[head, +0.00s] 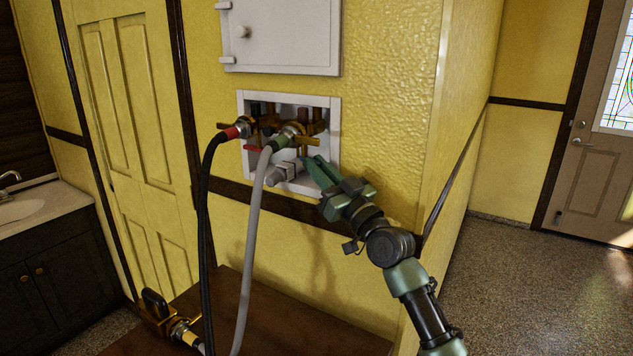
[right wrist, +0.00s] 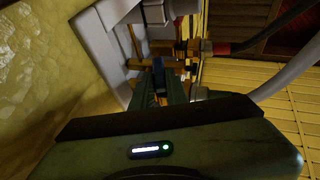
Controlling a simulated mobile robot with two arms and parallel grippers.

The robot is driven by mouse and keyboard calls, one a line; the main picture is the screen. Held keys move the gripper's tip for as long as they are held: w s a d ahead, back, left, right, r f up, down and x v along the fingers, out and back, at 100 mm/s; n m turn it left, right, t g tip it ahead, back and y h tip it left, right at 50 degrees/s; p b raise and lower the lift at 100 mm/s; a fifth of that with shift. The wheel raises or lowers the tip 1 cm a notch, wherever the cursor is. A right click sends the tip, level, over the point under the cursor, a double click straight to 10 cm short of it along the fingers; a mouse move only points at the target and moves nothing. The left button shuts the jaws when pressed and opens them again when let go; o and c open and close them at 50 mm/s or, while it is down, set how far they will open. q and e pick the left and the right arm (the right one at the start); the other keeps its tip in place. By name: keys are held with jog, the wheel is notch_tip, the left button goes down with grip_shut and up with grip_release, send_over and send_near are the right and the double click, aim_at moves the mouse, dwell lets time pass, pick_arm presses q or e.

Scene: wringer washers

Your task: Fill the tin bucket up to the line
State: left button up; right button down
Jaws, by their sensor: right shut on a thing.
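A white recessed wall box (head: 333,125) holds brass valves (head: 308,141), with a red lever (head: 253,148) at its left. A black hose (head: 204,200) with a red collar and a grey hose (head: 253,235) with a green collar run down from the valves. My right gripper (head: 313,168) is at the box's right side. In the right wrist view its fingers (right wrist: 160,88) are shut on a dark blue lever (right wrist: 158,72) by the brass fittings (right wrist: 175,58). The fingers hide most of this lever in the head view. No tin bucket or fill line shows. My left gripper is out of view.
A brown wooden top (head: 290,315) lies below the box. A brass valve with a black handle (head: 155,302) is at its left edge. A white cabinet door (head: 285,35) is above. A sink counter (head: 45,215) stands left; open floor (head: 530,285) lies right.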

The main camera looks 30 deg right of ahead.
dwell(0.3)
jog(key=c, duration=1.4)
grip_release()
jog(key=shift+r, duration=0.1)
